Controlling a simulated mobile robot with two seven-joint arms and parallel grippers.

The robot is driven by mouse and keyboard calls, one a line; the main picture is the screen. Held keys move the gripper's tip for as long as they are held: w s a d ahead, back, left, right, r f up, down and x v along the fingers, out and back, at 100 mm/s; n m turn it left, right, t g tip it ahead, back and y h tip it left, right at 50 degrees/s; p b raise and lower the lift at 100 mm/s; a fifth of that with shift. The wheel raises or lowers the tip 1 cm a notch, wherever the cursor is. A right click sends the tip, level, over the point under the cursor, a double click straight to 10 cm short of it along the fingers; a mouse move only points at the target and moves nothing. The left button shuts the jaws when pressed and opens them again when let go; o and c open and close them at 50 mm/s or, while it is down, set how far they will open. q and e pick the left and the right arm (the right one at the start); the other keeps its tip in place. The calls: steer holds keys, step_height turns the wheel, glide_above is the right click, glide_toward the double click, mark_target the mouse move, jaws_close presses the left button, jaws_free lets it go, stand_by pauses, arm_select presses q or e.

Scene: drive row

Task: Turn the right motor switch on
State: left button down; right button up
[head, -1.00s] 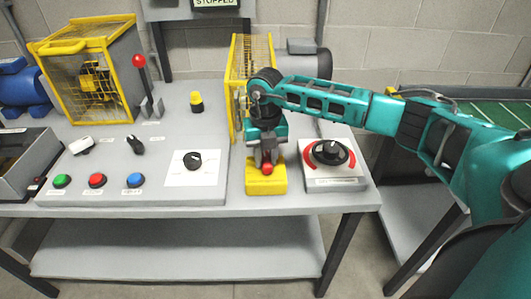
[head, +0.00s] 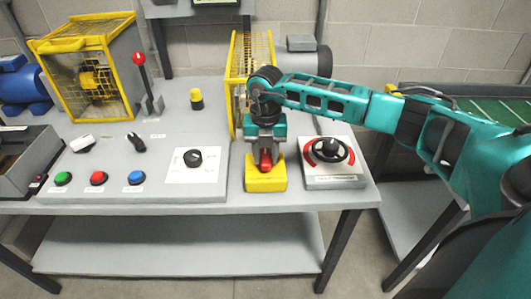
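The sloped grey control panel (head: 110,185) carries a white-handled switch (head: 82,144) at left and a black-handled switch (head: 136,142) to its right. Their labels are too small to read, so I cannot tell which is the right motor switch. My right gripper (head: 265,160) hangs pointing down over a yellow box (head: 265,182) with a red part at its top, right of the panel. The fingers blend with the red part; I cannot tell whether they are open, shut or touching it. My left gripper is not in view.
A black dial (head: 193,158) sits on a white plate; a black knob with a red ring (head: 330,150) is right of the yellow box. Green, red and blue buttons (head: 98,178) line the panel front. A red-tipped lever (head: 138,60) and yellow mesh guards (head: 90,70) stand behind.

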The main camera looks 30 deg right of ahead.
mark_target(265, 156)
steer(key=shift+o, duration=1.4)
step_height(265, 156, up, 13)
steer(key=shift+a+f, duration=0.1)
steer(key=shift+f, duration=0.05)
